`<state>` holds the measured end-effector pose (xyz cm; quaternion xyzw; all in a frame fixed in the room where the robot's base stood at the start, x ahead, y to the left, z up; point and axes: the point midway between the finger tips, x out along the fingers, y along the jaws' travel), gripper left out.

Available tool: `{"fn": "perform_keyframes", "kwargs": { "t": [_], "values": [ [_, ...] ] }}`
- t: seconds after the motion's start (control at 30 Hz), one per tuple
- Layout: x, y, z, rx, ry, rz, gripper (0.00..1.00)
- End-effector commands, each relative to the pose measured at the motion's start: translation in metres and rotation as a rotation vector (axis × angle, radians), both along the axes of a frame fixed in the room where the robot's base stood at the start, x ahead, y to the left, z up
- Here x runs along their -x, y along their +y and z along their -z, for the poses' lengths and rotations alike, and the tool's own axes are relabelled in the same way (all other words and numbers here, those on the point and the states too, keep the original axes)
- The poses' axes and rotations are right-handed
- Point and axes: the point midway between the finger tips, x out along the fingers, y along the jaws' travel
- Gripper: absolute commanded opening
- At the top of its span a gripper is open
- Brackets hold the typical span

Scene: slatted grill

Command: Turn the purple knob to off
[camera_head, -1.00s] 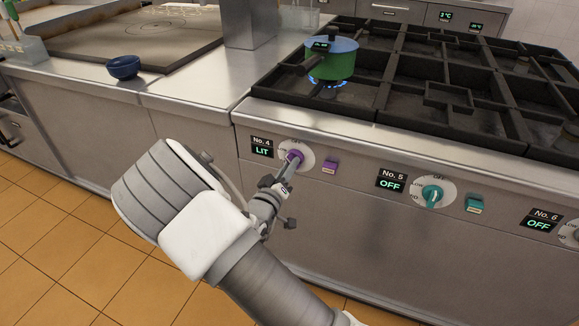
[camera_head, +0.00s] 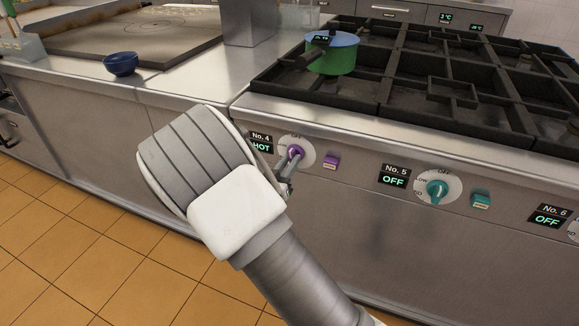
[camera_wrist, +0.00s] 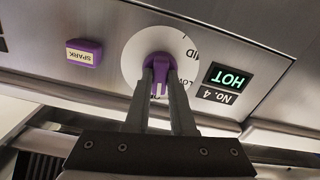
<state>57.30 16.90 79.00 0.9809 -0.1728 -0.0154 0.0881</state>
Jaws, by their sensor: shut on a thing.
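The purple knob (camera_head: 295,152) sits on a white dial on the stove's front panel, and it also shows in the wrist view (camera_wrist: 158,66). My gripper (camera_wrist: 161,86) is shut on the knob, with one finger on each side of its grip bar. In the head view my arm hides most of the gripper. The No. 4 display (camera_head: 261,147) beside the dial reads HOT; it also shows in the wrist view (camera_wrist: 230,77), upside down. A green pot with a blue top (camera_head: 333,56) stands on the back left burner, with no flame visible under it.
A purple spark button (camera_head: 332,162) is right of the dial. Further right are the teal No. 5 knob (camera_head: 437,191), its display (camera_head: 395,176) reading OFF, and a teal button (camera_head: 481,200). A blue bowl (camera_head: 121,64) stands on the left counter. The tiled floor (camera_head: 60,255) is clear.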

Motion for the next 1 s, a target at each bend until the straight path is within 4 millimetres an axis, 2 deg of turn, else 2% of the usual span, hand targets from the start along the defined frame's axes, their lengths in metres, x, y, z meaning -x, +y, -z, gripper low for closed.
{"fn": "perform_keyframes", "kwargs": {
  "t": [0.4, 0.9, 0.93, 1.0],
  "values": [
    [0.0006, 0.0001, 0.0016, -0.167, -0.058, -0.001, 0.0],
    [0.0007, 0.0004, 0.0011, -0.184, -0.064, 0.0, 0.0],
    [0.0007, 0.0004, 0.0011, -0.184, -0.064, 0.0, 0.26],
    [0.0007, 0.0004, 0.001, -0.184, -0.064, 0.0, 0.39]
  ]
}}
